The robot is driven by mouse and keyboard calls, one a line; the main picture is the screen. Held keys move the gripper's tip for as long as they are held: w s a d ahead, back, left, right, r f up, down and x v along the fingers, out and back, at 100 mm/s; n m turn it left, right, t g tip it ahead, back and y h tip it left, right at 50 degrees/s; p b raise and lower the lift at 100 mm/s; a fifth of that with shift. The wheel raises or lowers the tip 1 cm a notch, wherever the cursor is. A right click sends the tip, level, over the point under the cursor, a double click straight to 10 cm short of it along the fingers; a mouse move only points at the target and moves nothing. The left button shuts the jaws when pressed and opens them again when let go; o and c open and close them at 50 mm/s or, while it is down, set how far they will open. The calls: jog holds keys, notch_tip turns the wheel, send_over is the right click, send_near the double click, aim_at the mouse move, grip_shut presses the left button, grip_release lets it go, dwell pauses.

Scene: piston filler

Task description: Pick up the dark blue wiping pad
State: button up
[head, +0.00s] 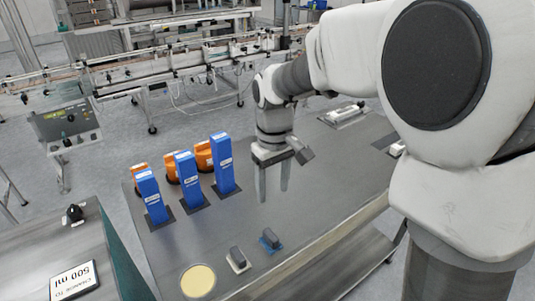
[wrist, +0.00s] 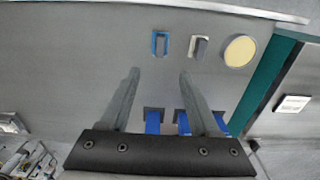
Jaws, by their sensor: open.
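The dark blue wiping pad (head: 276,246) lies on the grey table near its front edge, with a dark grey grip on top. It also shows in the wrist view (wrist: 154,46), at top centre. My gripper (head: 273,194) is open and empty, fingers pointing down, above the table and farther back than the pad. In the wrist view, the gap between my fingertips (wrist: 158,72) lies just below the pad in the picture. The pad is apart from both fingers.
A pale pad with a dark grip (head: 237,266) sits just left of the blue pad. A cream disc (head: 198,281) lies farther left. Three tall blue blocks (head: 188,182) stand at the back left, with orange objects (head: 204,156) behind. Table right of the blue pad is clear.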

aim_at(271, 234)
jog(key=f, duration=0.6)
jog(key=f+b, duration=0.1)
jog(key=f, duration=0.5)
jog(key=f+b, duration=0.1)
jog(key=f, duration=0.5)
jog(key=shift+w+a+f, duration=0.15)
jog(key=shift+w+a, duration=0.05)
jog(key=shift+w, duration=0.1)
grip_shut()
jog(key=r, duration=0.4)
jog(key=shift+w+r+p, duration=0.2)
jog(key=shift+r+p, duration=0.1)
jog(key=shift+r, duration=0.05)
jog(key=w+a+r, duration=0.2)
jog(key=w+r, duration=0.1)
jog(key=w, duration=0.2)
jog(key=w+a+r+p, duration=0.1)
jog(key=w+a+r, duration=0.1)
jog(key=w, duration=0.3)
jog(key=shift+w+r, duration=0.3)
jog(key=shift+r, duration=0.4)
